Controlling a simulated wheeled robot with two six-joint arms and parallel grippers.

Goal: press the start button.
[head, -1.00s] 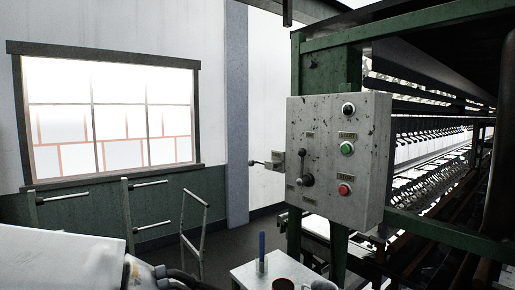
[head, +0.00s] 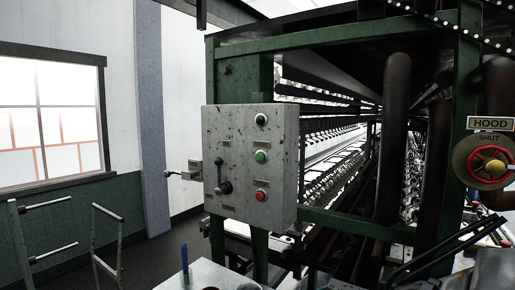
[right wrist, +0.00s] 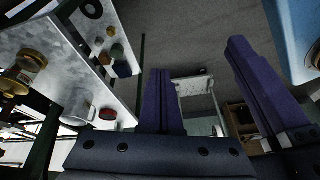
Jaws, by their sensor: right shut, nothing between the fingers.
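The start button (head: 261,156) is the green button on the grey, speckled control box (head: 240,213) in the head view, with a small label above it. A red button (head: 261,195) sits below it and a round dark-centred fitting (head: 261,120) above it. A black-knobbed lever (head: 223,187) is to its left. Nothing covers the green button. The control box cannot be made out in that view. My left gripper is not in view.
The green-framed machine (head: 330,42) extends behind and right of the box. A red valve wheel (head: 490,165) under a HOOD sign stands at the right, near dark pipes (head: 392,140). A pale table (head: 215,272) with small items lies below the box.

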